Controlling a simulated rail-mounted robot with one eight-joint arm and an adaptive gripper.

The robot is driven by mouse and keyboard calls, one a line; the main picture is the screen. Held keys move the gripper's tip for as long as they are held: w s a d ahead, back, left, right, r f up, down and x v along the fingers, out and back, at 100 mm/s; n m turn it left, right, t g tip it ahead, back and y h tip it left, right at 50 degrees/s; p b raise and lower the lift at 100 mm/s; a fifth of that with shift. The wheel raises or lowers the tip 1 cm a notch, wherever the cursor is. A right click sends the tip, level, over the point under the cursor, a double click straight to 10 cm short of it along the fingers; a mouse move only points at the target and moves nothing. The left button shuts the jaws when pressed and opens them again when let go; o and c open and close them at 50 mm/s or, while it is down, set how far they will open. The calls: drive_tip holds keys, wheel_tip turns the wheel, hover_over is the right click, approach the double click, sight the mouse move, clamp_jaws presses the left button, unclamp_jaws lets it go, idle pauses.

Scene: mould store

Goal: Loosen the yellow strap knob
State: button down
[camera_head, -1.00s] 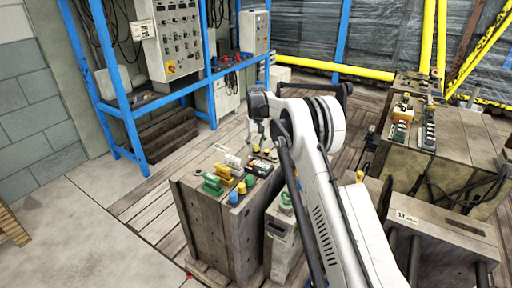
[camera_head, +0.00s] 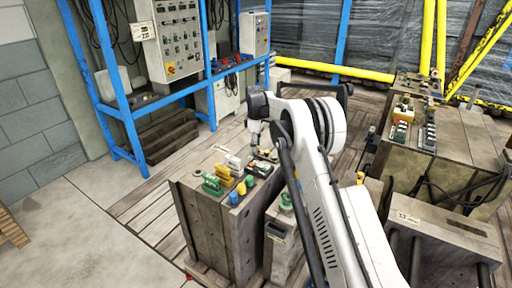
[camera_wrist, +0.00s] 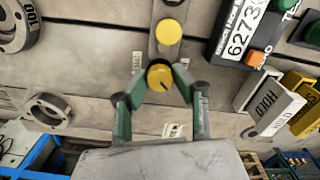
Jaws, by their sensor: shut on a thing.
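In the wrist view, a round yellow knob (camera_wrist: 160,77) with a dark mark on its face sits between my gripper's green-padded fingertips (camera_wrist: 161,84). The fingers are shut on its sides. A second plain yellow round cap (camera_wrist: 168,32) sits beyond it on a grey strap bar (camera_wrist: 164,54). In the head view, my gripper (camera_head: 256,146) is down at the far end of the wooden-looking block top (camera_head: 196,171); the knob is too small and covered there to make out.
Ring-shaped fittings (camera_wrist: 46,110) lie left. In the head view, a green handle (camera_head: 212,185) and blue rack (camera_head: 128,118) stand nearby.

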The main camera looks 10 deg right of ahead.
drive_tip(key=n, duration=0.4)
drive_tip(key=shift+n, duration=2.2)
drive_tip(key=c, duration=1.4)
unclamp_jaws()
drive_tip(key=shift+r, duration=0.1)
wheel_tip(320, 180, up, 12)
drive_tip(key=shift+f, duration=0.1)
